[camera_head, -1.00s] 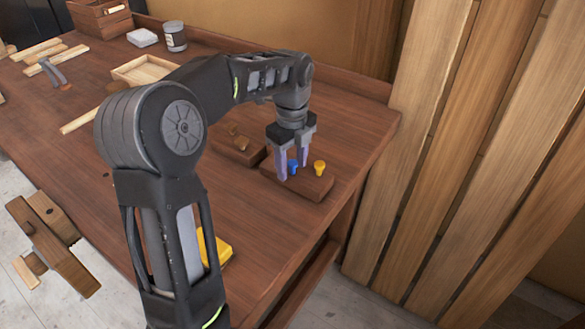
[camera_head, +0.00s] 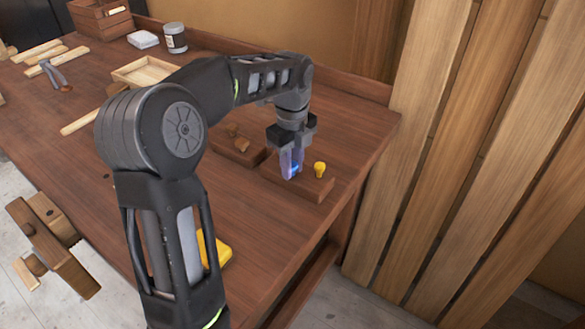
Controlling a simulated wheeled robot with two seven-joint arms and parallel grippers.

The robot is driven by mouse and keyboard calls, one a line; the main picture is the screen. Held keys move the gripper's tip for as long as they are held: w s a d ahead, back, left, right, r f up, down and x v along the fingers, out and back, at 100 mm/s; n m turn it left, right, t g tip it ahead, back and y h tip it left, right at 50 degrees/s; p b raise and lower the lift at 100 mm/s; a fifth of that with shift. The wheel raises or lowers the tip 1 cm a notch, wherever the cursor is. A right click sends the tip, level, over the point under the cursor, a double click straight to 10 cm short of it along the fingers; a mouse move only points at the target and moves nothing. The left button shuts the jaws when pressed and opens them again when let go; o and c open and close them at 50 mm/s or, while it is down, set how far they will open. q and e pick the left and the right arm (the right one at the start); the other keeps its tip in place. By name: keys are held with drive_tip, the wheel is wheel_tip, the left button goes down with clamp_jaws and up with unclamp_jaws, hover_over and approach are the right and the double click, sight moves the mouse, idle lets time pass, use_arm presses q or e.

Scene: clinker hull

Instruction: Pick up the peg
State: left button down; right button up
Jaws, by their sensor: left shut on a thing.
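A blue peg (camera_head: 294,168) stands at a dark wooden block (camera_head: 318,190) near the right end of the workbench. My left gripper (camera_head: 291,172) points down over the block and is shut on the blue peg; its fingers hide most of the peg. I cannot tell whether the peg is still seated in the block. A yellow peg (camera_head: 320,169) stands upright in the same block, just right of the gripper and apart from it. My right gripper is not in view.
A second wooden block (camera_head: 237,150) with brown pegs lies to the left, partly behind my left arm. A shallow wooden tray (camera_head: 144,71), a jar (camera_head: 175,37) and a wooden crate (camera_head: 101,17) are farther back. Tall planks (camera_head: 470,150) stand right of the bench (camera_head: 270,235).

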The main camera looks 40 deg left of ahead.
use_arm(q)
wheel_tip(320, 180, up, 5)
drive_tip(key=shift+f, duration=0.15)
wheel_tip(320, 180, up, 5)
drive_tip(key=p, duration=0.3)
drive_tip(key=shift+r, duration=0.2)
drive_tip(key=shift+f, duration=0.1)
